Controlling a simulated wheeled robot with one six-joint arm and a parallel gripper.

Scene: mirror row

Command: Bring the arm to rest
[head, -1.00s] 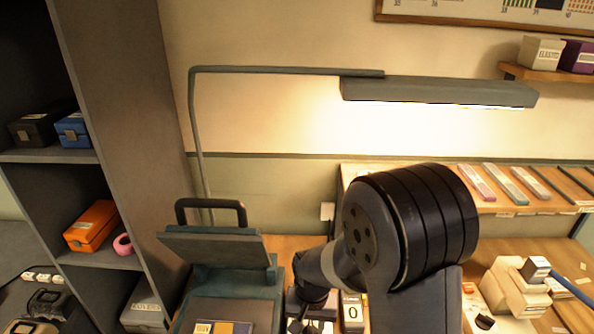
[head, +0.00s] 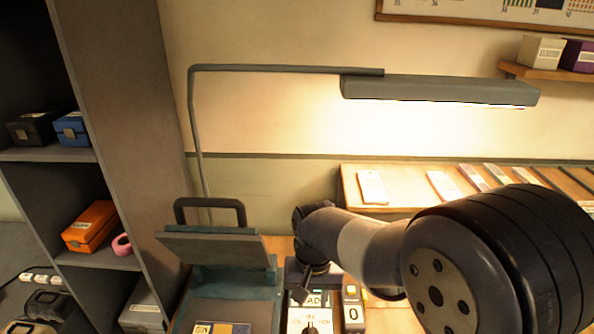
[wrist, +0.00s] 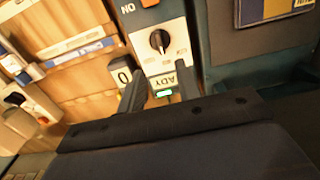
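My arm (head: 370,250) reaches from the lower right toward the middle of the head view, its large black joint (head: 500,265) in front of the right side of the bench. My gripper (wrist: 160,78) points down over a white control panel (wrist: 158,48) with a black knob (wrist: 160,41) and a small lit green lamp (wrist: 164,93). The two dark fingers stand apart with nothing held between them. In the head view the gripper (head: 303,290) is small and dark, above the panel (head: 310,314); whether it touches the panel cannot be told.
A teal press (head: 232,285) with its handled lid raised stands left of the gripper, a blue-and-yellow card (head: 222,328) in it. A block marked 0 (head: 352,310) is beside the panel. A grey shelf unit (head: 135,150) stands left; a lamp (head: 440,90) hangs above.

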